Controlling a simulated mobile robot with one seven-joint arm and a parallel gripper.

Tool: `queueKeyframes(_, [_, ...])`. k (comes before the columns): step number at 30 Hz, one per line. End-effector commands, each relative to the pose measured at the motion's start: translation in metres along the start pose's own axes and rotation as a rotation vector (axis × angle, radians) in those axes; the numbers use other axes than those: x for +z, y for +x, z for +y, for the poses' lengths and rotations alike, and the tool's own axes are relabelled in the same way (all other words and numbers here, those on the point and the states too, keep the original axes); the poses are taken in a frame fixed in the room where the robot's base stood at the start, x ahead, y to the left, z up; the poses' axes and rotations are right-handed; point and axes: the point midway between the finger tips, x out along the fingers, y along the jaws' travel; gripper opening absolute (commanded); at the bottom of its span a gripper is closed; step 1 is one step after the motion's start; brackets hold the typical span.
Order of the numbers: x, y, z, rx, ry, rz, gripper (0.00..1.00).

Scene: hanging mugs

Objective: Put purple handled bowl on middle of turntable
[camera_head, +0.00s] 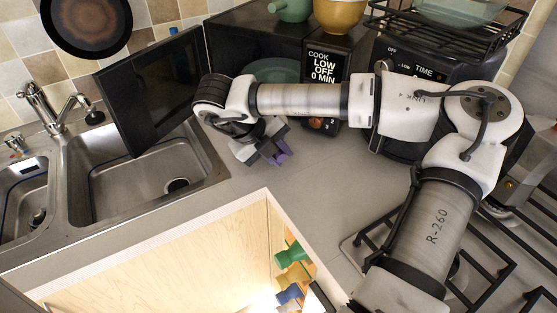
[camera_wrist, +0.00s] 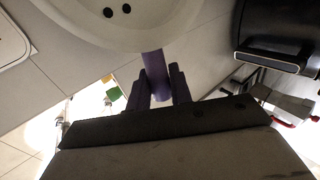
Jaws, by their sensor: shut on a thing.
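My gripper (camera_head: 264,150) hangs over the counter in front of the open microwave (camera_head: 255,28). It is shut on a small purple part (camera_head: 281,152), which I take to be the purple handled bowl. In the wrist view a purple handle (camera_wrist: 155,72) sits between the two fingers (camera_wrist: 160,88). The bowl's body cannot be made out clearly. A pale rounded surface with two dark spots fills the top of the wrist view; I cannot tell what it is. A teal disc, probably the turntable (camera_head: 275,70), shows inside the microwave, partly hidden by my arm.
The microwave door (camera_head: 150,88) stands open over the steel sink (camera_head: 140,165). An open cabinet (camera_head: 170,265) below holds a green mug (camera_head: 291,254) and a blue mug (camera_head: 289,293). A yellow bowl (camera_head: 340,15) is on top. The counter (camera_head: 310,190) right of the sink is clear.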

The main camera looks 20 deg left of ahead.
Motion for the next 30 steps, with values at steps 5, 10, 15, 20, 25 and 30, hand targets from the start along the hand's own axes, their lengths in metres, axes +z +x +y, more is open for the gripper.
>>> queueKeyframes(5, [-0.001,0.022,0.015,0.002,-0.002,0.002,0.0])
queueKeyframes(10, [0.0,0.026,0.017,0.001,0.0,0.0,0.0])
queueKeyframes(15, [0.0,0.027,0.018,0.0,0.0,0.0,0.0])
queueKeyframes(20, [-0.001,0.027,0.018,0.001,-0.001,0.001,0.32])
queueKeyframes(25, [-0.001,0.027,0.018,0.001,-0.001,0.002,0.43])
queueKeyframes(30, [-0.001,0.027,0.018,0.001,-0.001,0.002,0.43])
